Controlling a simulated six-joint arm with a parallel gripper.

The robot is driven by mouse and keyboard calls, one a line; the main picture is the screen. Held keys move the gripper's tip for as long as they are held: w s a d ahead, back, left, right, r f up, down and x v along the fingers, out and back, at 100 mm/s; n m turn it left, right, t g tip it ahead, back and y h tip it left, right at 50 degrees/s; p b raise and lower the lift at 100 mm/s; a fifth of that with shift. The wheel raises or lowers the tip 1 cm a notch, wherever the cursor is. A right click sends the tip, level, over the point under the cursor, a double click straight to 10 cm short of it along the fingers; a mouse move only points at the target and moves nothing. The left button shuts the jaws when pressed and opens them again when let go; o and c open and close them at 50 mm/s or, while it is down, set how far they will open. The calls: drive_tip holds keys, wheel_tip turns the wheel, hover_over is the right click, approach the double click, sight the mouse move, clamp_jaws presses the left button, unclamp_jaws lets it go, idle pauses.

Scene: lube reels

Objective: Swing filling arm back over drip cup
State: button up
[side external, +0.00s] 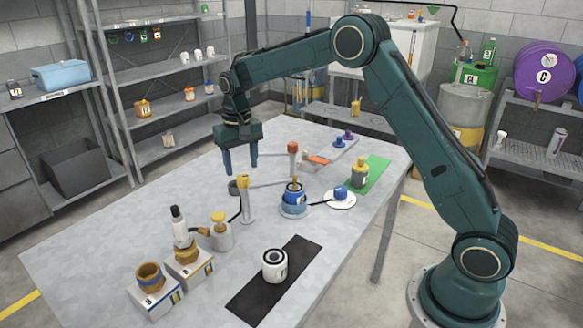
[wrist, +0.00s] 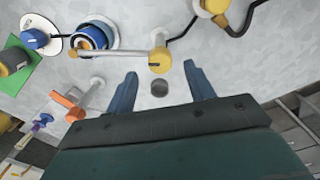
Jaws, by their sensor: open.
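The filling arm (side external: 268,184) is a thin pale bar on a white post with a yellow cap (side external: 243,180). It points right, its tip over a blue-rimmed pot (side external: 294,200). In the wrist view the filling arm (wrist: 120,53) runs left from the yellow cap (wrist: 160,62) across the pot (wrist: 92,38). The drip cup, a small dark grey cup (side external: 234,187), sits beside the post, clear of the arm; it also shows in the wrist view (wrist: 159,89). My gripper (side external: 240,165) is open and empty above the cup and post, its fingertips (wrist: 160,72) spread either side of the cup in view.
An orange-capped post (side external: 293,150) stands behind the pot. A blue knob on a white disc (side external: 341,198) and a yellow-topped can on a green mat (side external: 376,171) are at right. A white can (side external: 275,265) sits on a black mat (side external: 250,301) in front.

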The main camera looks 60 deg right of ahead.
sight(243, 177)
drive_tip(key=shift+f, duration=1.6)
clamp_jaws()
